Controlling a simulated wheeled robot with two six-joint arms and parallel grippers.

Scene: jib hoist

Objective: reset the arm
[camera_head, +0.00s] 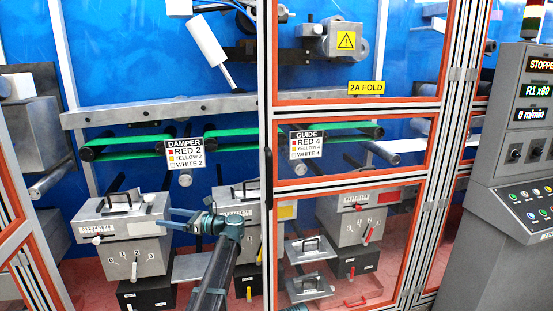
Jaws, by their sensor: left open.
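My left arm (215,270) rises from the bottom edge, and its teal left gripper (165,218) points left. The fingers are apart and nothing shows between them. The gripper is in front of the right side of a grey metal box (120,225) with a black top handle and a dial marked 0 to 3. I cannot tell whether it touches the box. A small teal piece at the bottom edge may belong to my right arm; no right gripper shows.
An orange-framed guard (354,105) stands on the right, with more grey boxes (358,218) behind it. Signs read DAMPER (185,155) and GUIDE (307,145). A control console (515,180) at far right shows STOPPED. Black blocks (146,292) sit under the boxes on a red floor.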

